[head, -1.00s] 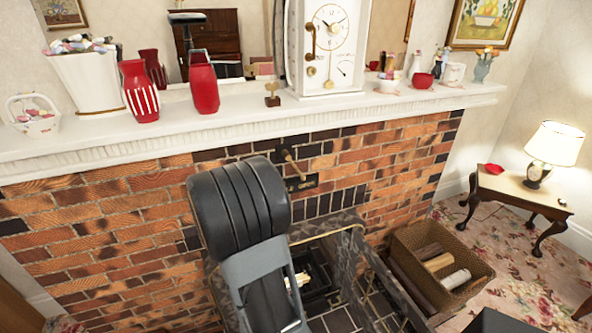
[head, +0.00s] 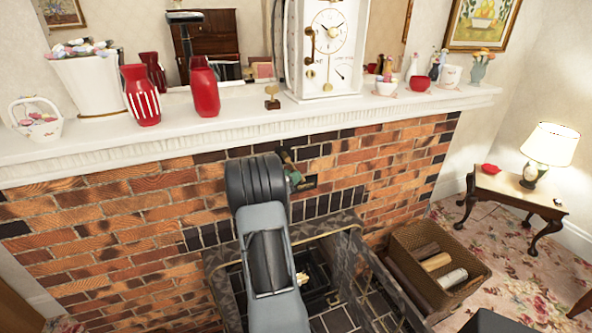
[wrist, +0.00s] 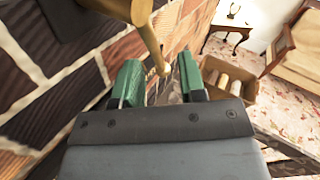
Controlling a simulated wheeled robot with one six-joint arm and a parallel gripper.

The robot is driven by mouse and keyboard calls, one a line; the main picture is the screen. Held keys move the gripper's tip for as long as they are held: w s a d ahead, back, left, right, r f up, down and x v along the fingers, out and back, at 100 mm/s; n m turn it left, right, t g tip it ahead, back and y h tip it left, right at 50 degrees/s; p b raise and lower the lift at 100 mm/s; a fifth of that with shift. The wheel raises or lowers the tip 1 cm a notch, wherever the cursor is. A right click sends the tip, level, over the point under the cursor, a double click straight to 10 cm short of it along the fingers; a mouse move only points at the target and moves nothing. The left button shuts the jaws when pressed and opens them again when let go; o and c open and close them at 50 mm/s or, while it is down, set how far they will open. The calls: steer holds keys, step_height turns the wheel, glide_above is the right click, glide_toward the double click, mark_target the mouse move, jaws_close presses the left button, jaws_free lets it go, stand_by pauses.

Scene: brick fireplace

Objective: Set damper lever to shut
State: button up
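The damper lever (head: 285,156) is a brass-coloured rod on a dark plate (head: 309,183) on the brick chimney front. In the head view, only a small part of the lever shows beside my wrist. In the wrist view, the lever (wrist: 149,38) comes down from the top, and its rounded end lies between the two green fingers. My gripper (wrist: 158,78) is open, with a gap on both sides of the lever. In the head view, a green finger (head: 293,178) shows at the plate, and the rest of the gripper is hidden behind my arm.
The white mantel shelf (head: 230,122) runs above the lever, with vases and a clock (head: 326,45) on it. Below is the firebox with a patterned metal surround (head: 352,262). A log basket (head: 472,275) stands to the right, and a lamp table (head: 510,185) stands farther right.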

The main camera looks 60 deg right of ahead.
steer(key=d, duration=0.2)
steer(key=s+d, duration=0.1)
steer(key=d, duration=0.1)
steer(key=shift+d+f, duration=0.15)
steer(key=shift+w+a, duration=0.5)
steer(key=shift+a, duration=0.1)
steer(key=shift+s+d, duration=0.25)
steer(key=shift+d, duration=0.05)
steer(key=c, duration=0.4)
steer(key=shift+w+a, duration=0.1)
steer(key=shift+w, duration=0.05)
jaws_close()
